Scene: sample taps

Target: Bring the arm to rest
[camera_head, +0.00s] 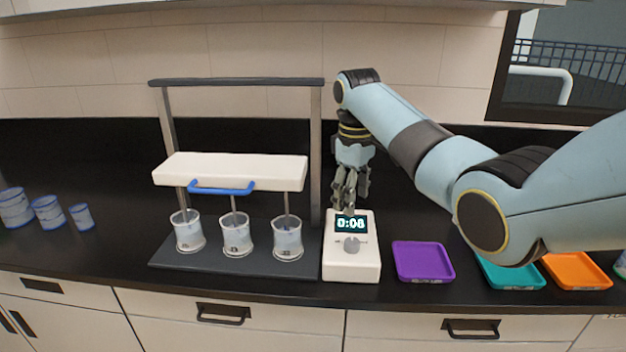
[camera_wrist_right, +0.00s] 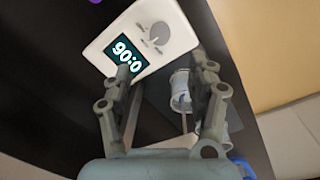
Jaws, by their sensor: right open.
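My right gripper (camera_head: 350,190) is open and empty. It points down just behind and above a white timer box (camera_head: 352,268) with a lit display reading 0:06 or 0:08 and a grey knob. In the right wrist view the fingers (camera_wrist_right: 160,95) are spread, with the timer (camera_wrist_right: 130,65) beyond them and nothing between them. My right arm (camera_head: 420,150) reaches in from the right over the counter. My left gripper is not in view.
A stand (camera_head: 170,262) with a white bar (camera_head: 230,170) and blue handle (camera_head: 222,189) holds stirrers in three beakers. Purple (camera_head: 423,262), teal (camera_head: 512,275) and orange (camera_head: 577,272) trays lie at right. Three blue-marked containers (camera_head: 47,212) stand at left. The black counter (camera_head: 115,205) has free room between.

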